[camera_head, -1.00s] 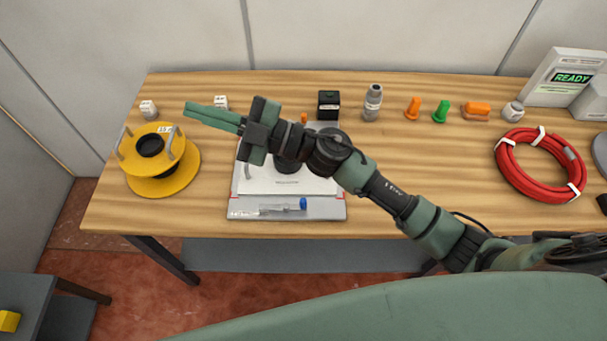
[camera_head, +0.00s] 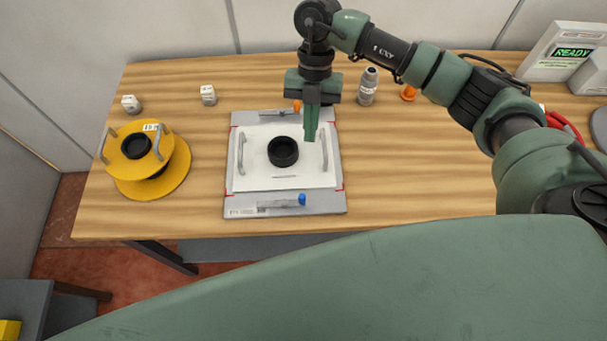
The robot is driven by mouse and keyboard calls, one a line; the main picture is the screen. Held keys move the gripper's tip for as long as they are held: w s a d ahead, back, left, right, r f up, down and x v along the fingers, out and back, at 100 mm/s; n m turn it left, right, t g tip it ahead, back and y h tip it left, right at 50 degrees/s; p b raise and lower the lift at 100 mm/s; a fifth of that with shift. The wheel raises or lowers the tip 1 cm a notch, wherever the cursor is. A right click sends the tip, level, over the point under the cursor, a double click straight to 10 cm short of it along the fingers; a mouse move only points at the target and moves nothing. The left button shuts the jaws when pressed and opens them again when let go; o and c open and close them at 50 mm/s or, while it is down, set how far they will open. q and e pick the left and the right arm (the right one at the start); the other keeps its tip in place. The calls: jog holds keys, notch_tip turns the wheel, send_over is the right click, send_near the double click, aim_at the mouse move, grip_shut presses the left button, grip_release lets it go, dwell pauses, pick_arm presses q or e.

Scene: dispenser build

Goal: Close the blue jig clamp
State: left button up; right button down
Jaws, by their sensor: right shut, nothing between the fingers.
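The jig (camera_head: 240,206) is a grey plate on the table with a white panel (camera_head: 258,178) on it. The blue clamp (camera_head: 302,199) is at its front edge: a grey bar lying left to right with a blue end at the right. An orange-ended clamp (camera_head: 297,106) is at its back edge. My right gripper (camera_head: 310,138) points down over the back right part of the panel, beside the right handle, fingers shut and empty. It is well behind the blue clamp, apart from it. My left gripper is out of view.
The panel carries a black round collar (camera_head: 283,152) and two upright handles. A yellow spool (camera_head: 165,180) stands at left, with two white blocks (camera_head: 131,104) (camera_head: 208,95) behind. A grey bottle (camera_head: 368,86) stands behind right. The wood to the jig's right is clear.

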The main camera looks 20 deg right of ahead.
aim_at(281, 201)
jog(key=shift+s, duration=0.1)
jog(key=p+x, duration=0.3)
jog(key=x, duration=0.7)
jog(key=shift+s+a+p, duration=0.15)
jog(key=shift+a+p, duration=0.05)
jog(key=shift+p, duration=0.15)
jog(key=shift+s+a+r+p, duration=0.1)
jog(key=shift+s+a+p, duration=0.15)
jog(key=shift+s+p, duration=0.25)
jog(key=shift+s+a+p, duration=0.3)
jog(key=shift+s+p, duration=0.05)
jog(key=shift+s, duration=0.2)
jog(key=shift+s+a, duration=0.25)
jog(key=shift+s, duration=0.3)
